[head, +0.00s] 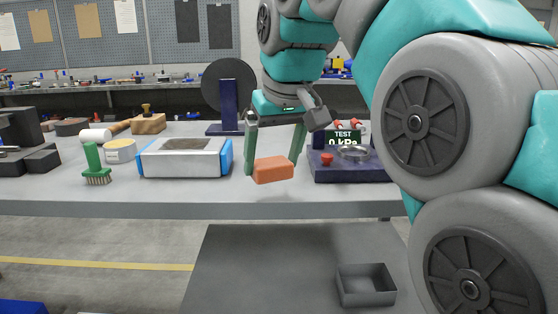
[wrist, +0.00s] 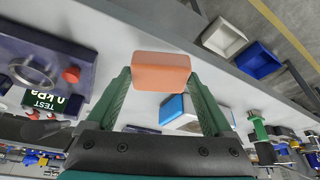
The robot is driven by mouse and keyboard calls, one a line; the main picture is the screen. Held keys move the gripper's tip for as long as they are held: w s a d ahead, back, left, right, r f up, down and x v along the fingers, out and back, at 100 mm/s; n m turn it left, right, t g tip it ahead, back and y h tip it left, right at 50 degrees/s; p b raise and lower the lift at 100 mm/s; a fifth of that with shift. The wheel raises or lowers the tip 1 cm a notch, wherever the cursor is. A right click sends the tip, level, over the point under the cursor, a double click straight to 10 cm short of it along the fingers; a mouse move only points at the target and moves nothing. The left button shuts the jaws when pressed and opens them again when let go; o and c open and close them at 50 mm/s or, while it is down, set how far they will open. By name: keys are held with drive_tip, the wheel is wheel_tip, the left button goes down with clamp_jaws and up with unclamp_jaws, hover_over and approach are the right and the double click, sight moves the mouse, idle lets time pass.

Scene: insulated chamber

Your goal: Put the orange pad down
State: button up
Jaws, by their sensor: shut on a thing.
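The orange pad (head: 273,170) is a small block with rounded edges. My gripper (head: 274,165) is shut on it, with one green finger on each side. In the head view the pad shows in front of the grey bench top (head: 215,187), near its front edge, and seems to be held above it; the exact gap is hard to tell. In the wrist view the pad (wrist: 161,72) sits between the two fingertips, with its broad face towards the camera.
A silver box with blue ends (head: 185,158) stands left of the pad, near a green brush (head: 95,165). A dark tester (head: 358,172) with a red button stands to the right. Bare bench lies in front. An empty grey tray (head: 366,286) is lower, below the bench.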

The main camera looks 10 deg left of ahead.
drive_tip(key=w+a, duration=0.1)
drive_tip(key=w, duration=0.1)
drive_tip(key=w+a+p, duration=0.1)
drive_tip(key=w+a, duration=0.1)
drive_tip(key=w, duration=0.1)
drive_tip(key=w+a+f, duration=0.1)
drive_tip(key=w+a, duration=0.1)
drive_tip(key=shift+w+a, duration=0.1)
drive_tip(key=shift+w, duration=0.15)
drive_tip(key=shift+f, duration=0.1)
drive_tip(key=shift+f, duration=1.6)
drive_tip(key=shift+f, duration=0.2)
drive_tip(key=o, duration=1.2)
drive_tip(key=shift+r, duration=0.1)
